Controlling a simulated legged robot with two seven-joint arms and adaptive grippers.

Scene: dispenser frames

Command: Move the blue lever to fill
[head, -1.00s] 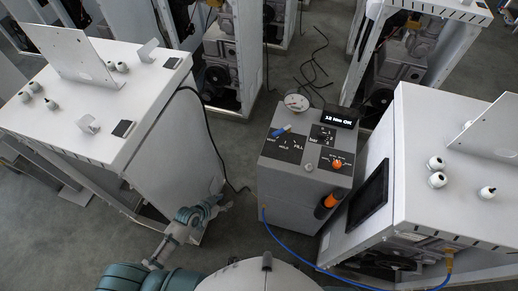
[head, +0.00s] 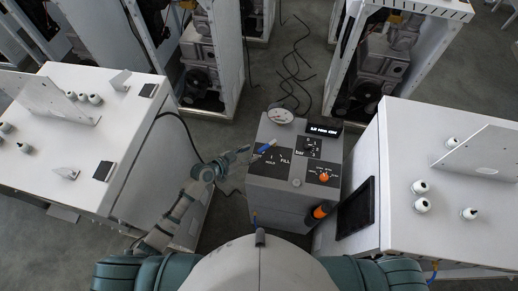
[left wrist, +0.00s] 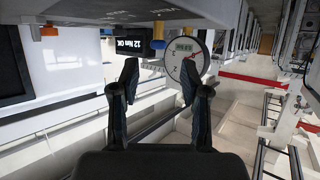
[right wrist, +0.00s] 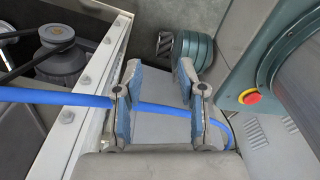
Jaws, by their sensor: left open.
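The blue lever (head: 267,146) is on the left of the grey dispenser's (head: 277,203) top, by the VENT, HOLD and FILL labels. Which label it is set to, I cannot tell. My left gripper (head: 246,154) is just left of the lever, apart from it as far as I can see. In the left wrist view my left gripper (left wrist: 160,82) is open and empty, with a small blue part (left wrist: 157,44) beyond its fingertips, likely the lever. My right gripper (right wrist: 158,67) is open, low down, with a blue hose (right wrist: 160,108) crossing between or behind its fingers.
A round gauge (head: 280,116) and a display (head: 323,129) stand at the dispenser's back edge. An orange knob (head: 324,176) is on its right. White cabinets stand to the left (head: 125,128) and right (head: 395,150), leaving a narrow floor gap at the left.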

